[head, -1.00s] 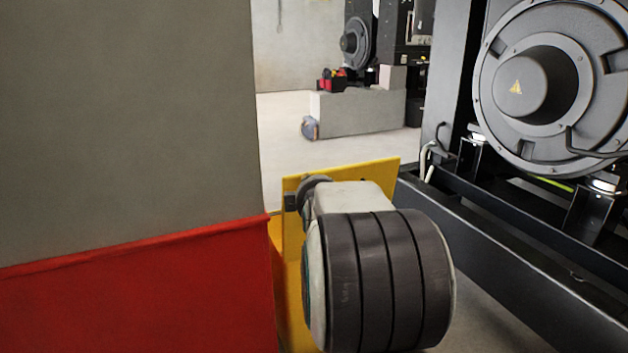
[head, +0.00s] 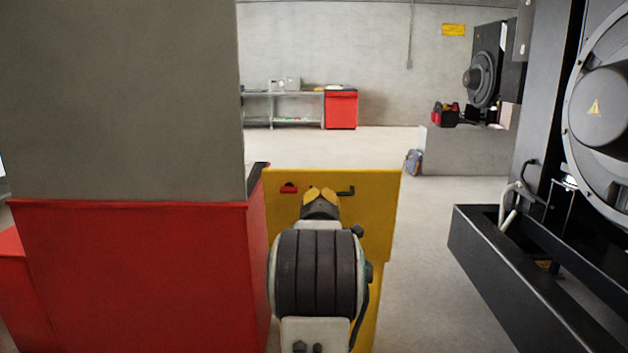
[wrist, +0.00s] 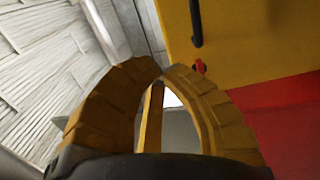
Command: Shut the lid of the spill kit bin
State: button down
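A yellow panel (head: 380,205) stands upright behind my arm in the head view, with a black handle (head: 346,191) and a small red piece (head: 289,188) near its top edge. It looks like the spill kit bin's lid, but I cannot tell for sure; what lies below is mostly hidden by my arm. My gripper (head: 320,191) is in front of the panel's upper part, apparently empty, and its yellow fingertips are together. In the wrist view the fingertips (wrist: 163,72) meet, and the yellow panel (wrist: 250,45) with its black handle (wrist: 196,22) fills the upper right.
A large grey block over a red base (head: 130,270) fills the left side, close to my arm. A black genset frame (head: 500,270) stands at right. Clear floor (head: 445,220) lies between. A shelf (head: 285,105) and red cabinet (head: 341,110) stand at the back wall.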

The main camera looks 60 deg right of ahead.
aim_at(320, 171)
jog(key=shift+b+x, duration=2.1)
jog(key=shift+x, duration=3.7)
jog(key=shift+p+x, duration=0.3)
jog(key=shift+x, duration=0.8)
jog(key=shift+w, duration=0.1)
jog(key=shift+r, duration=0.1)
